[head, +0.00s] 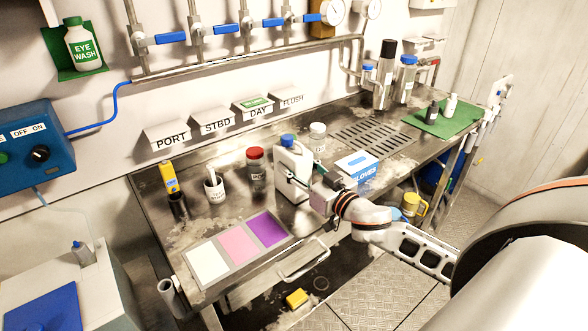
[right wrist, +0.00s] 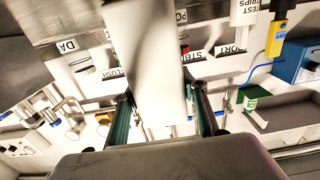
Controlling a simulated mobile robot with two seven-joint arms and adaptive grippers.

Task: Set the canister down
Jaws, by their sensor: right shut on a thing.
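The canister (head: 293,172) is a white jug with a blue cap, upright over the middle of the steel bench, behind the front edge. My right gripper (head: 303,183) comes in from the front right and is shut on it. In the right wrist view the white canister (right wrist: 148,65) fills the space between the two fingers of my right gripper (right wrist: 165,112). I cannot tell whether its base touches the bench top (head: 215,235) or hangs just above it. My left gripper is not in view.
A mat with white, pink and purple panels (head: 238,247) lies front left. A drain grate (head: 370,137) is further right.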

